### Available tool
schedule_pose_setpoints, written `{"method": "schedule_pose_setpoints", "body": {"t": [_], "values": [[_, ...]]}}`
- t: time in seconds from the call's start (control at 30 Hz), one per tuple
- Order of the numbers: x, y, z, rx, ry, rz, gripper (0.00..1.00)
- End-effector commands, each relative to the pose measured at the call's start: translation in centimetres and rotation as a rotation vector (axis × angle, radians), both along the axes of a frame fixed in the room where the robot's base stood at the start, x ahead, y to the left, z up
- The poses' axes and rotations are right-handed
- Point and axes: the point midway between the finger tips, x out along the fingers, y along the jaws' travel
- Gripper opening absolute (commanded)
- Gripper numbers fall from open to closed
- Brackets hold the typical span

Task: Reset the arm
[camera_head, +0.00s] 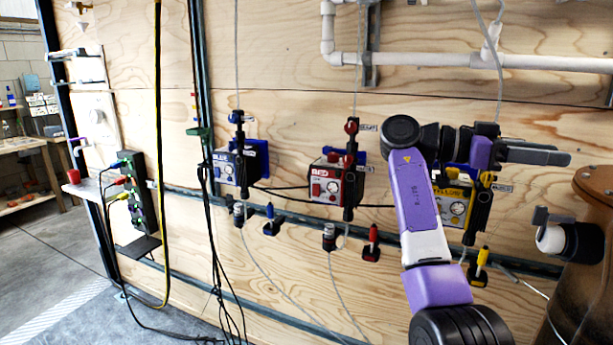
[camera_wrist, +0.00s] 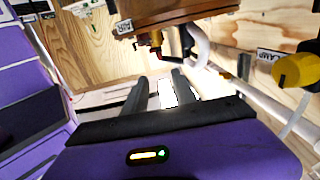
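My purple and black arm (camera_head: 415,205) reaches up in front of the plywood wall, on the right of the head view. My gripper (camera_head: 545,153) points to the right, level with the upper part of the yellow device. In the wrist view its two dark fingers (camera_wrist: 158,92) stand apart with a bright gap between them, and nothing is held. The yellow device (camera_head: 453,208) is partly hidden behind my arm.
A blue device (camera_head: 238,166) and a red device (camera_head: 335,184) hang on the wall to the left. A brown tank (camera_head: 594,215) with a black and white fitting (camera_head: 556,240) stands close below right of my gripper. White pipe (camera_head: 430,58) runs above.

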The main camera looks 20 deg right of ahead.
Motion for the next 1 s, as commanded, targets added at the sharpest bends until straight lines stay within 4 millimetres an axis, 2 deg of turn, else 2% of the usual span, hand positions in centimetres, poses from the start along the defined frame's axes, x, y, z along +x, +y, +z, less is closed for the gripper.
{"method": "schedule_pose_setpoints", "body": {"t": [0.37, 0.57, 0.67, 0.77, 0.87, 1.0], "values": [[1.8, -0.9, -4.3, 0.05, 0.091, 0.126, 0.33], [3.3, -1.4, -8.4, 0.091, 0.171, 0.245, 0.33], [4.2, -1.6, -11.3, 0.12, 0.223, 0.325, 0.33], [5.3, -1.5, -15.1, 0.156, 0.289, 0.43, 0.33], [6.4, -0.9, -20.1, 0.2, 0.368, 0.567, 0.33], [7.5, 0.9, -27.2, 0.258, 0.472, 0.777, 0.33]]}}
